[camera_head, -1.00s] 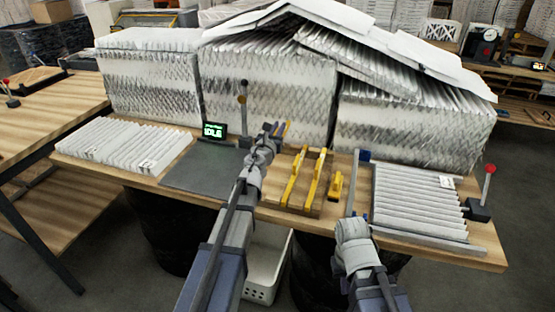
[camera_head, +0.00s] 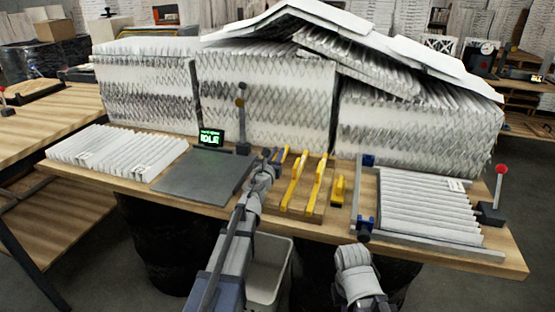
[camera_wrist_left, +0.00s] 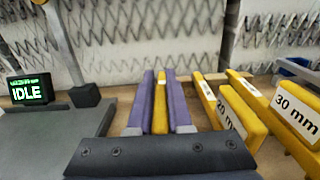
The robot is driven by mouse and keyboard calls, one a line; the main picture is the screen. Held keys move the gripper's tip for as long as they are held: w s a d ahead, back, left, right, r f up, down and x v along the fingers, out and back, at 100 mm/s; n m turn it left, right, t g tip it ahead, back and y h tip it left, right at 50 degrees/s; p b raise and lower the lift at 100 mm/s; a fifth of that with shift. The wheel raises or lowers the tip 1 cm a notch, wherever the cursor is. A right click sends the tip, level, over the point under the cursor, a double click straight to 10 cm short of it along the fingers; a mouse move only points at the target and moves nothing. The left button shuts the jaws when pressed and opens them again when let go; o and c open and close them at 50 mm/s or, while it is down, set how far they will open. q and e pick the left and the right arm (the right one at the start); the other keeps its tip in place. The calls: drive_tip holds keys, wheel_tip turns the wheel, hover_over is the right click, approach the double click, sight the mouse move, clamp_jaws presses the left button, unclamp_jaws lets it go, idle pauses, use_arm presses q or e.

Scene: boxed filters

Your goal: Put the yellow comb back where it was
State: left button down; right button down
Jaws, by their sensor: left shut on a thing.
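My left gripper (camera_head: 275,156) is shut on a yellow comb (camera_wrist_left: 160,104), which stands between its two purple fingers in the left wrist view. In the head view the comb's end (camera_head: 283,155) shows by the fingertips, just left of the wooden comb rack (camera_head: 305,209). Two long yellow combs, a left one (camera_head: 294,184) and a right one (camera_head: 318,180), lie side by side in the rack. In the wrist view their labelled ends are right of my fingers; one label (camera_wrist_left: 295,110) reads 30 mm. I cannot tell whether the held comb touches the rack. My right gripper is out of view.
A short yellow piece (camera_head: 338,190) lies right of the combs. A dark plate (camera_head: 190,177) and an IDLE display (camera_head: 211,139) are to the left. A pleated filter in a frame (camera_head: 430,205) is at right.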

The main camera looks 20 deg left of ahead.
use_arm(q)
drive_tip(key=shift+f+b, duration=0.4)
drive_tip(key=c, duration=0.8)
unclamp_jaws()
drive_tip(key=shift+c, duration=0.2)
drive_tip(key=shift+r+p, duration=0.5)
drive_tip(key=shift+p, duration=0.05)
drive_tip(key=s, duration=1.2)
drive_tip(key=shift+a, duration=0.2)
